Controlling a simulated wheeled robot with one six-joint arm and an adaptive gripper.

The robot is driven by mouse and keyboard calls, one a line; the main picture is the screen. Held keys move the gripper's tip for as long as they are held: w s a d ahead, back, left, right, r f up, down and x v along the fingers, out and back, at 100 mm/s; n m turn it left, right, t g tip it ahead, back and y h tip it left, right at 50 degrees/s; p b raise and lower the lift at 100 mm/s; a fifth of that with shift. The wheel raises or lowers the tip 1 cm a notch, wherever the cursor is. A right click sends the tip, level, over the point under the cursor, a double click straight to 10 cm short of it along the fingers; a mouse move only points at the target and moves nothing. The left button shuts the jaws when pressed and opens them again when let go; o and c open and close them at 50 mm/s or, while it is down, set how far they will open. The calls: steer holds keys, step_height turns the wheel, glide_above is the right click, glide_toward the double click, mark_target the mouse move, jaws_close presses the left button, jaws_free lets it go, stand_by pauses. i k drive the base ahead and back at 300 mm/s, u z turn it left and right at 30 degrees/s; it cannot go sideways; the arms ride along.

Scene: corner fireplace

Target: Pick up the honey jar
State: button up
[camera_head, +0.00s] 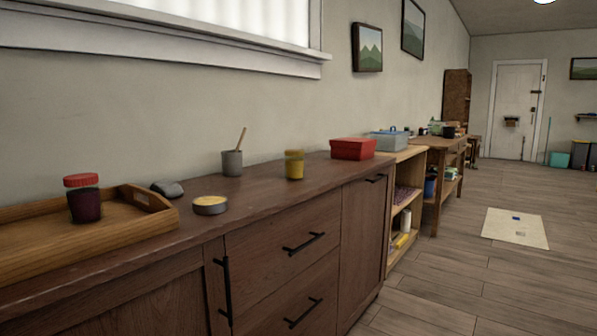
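A small yellow jar (294,167) with a dull greenish top band stands upright on the dark wooden sideboard (270,207), near the middle of the picture. By its colour it looks like the honey jar; I cannot read a label. Another jar (84,203), dark with a red lid, stands on a wooden tray (150,226) at the left. Its contents look dark red or purple. My gripper is not in view.
Left of the yellow jar stand a grey cup (232,163) with a stick, a low round tin (210,206) and a grey stone-like lump (167,188). A red box (353,149) is to its right. The sideboard in front of the yellow jar is clear. A pale mat (515,229) lies on the open floor.

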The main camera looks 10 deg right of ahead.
mark_target(294, 167)
steer(key=z, duration=1)
steer(key=i, duration=0.75)
steer(key=u, duration=1.8)
